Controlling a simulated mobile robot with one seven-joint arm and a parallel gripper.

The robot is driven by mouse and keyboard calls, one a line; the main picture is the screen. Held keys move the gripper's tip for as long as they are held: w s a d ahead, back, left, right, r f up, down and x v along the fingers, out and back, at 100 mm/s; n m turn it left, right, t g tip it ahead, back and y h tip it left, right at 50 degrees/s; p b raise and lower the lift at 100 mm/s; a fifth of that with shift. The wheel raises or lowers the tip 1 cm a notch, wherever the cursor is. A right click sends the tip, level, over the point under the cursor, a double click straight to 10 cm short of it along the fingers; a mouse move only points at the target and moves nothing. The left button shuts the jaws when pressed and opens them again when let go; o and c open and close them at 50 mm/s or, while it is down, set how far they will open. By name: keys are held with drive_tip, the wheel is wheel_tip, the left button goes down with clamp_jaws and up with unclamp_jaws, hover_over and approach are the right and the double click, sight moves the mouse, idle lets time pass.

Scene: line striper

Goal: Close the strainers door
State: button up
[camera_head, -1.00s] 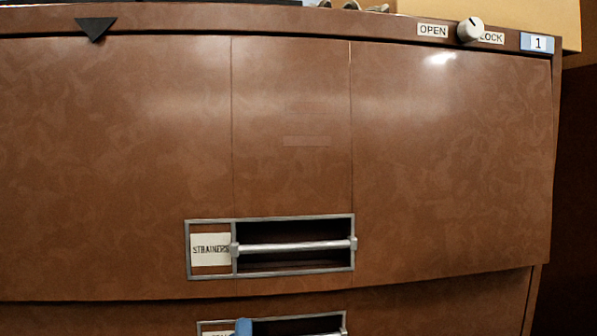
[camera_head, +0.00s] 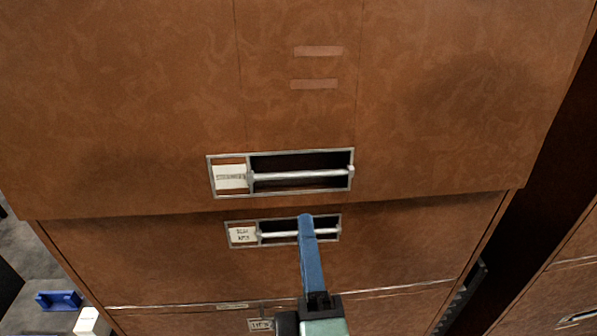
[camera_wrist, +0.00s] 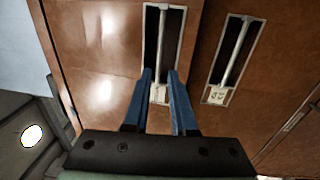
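The strainers door (camera_head: 420,110) is the large brown upper panel in the head view. Its lower edge appears to stand out past the front below. Its recessed pull has a silver bar (camera_head: 300,175) and a "STRAINERS" label (camera_head: 230,177) at the left. In the wrist view the bar (camera_wrist: 161,40) runs upright above the fingers. My gripper (camera_wrist: 160,73) has two blue fingers, apart, with nothing held between them. The label end of the pull shows between the fingers. In the head view a blue finger (camera_head: 311,260) overlaps the lower pull; contact cannot be told.
A second brown drawer front (camera_head: 400,240) with its own barred pull (camera_head: 285,234) lies below, and another drawer under it. Another brown cabinet (camera_head: 570,290) stands at the right. A blue object (camera_head: 59,300) and a white block (camera_head: 87,320) are at the lower left.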

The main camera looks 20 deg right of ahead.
sight(298, 175)
drive_tip(key=b+x, duration=0.1)
drive_tip(key=x, duration=1)
drive_tip(key=shift+r, duration=0.15)
drive_tip(key=shift+w+d, duration=0.15)
drive_tip(key=shift+w, duration=0.35)
clamp_jaws()
idle(0.9)
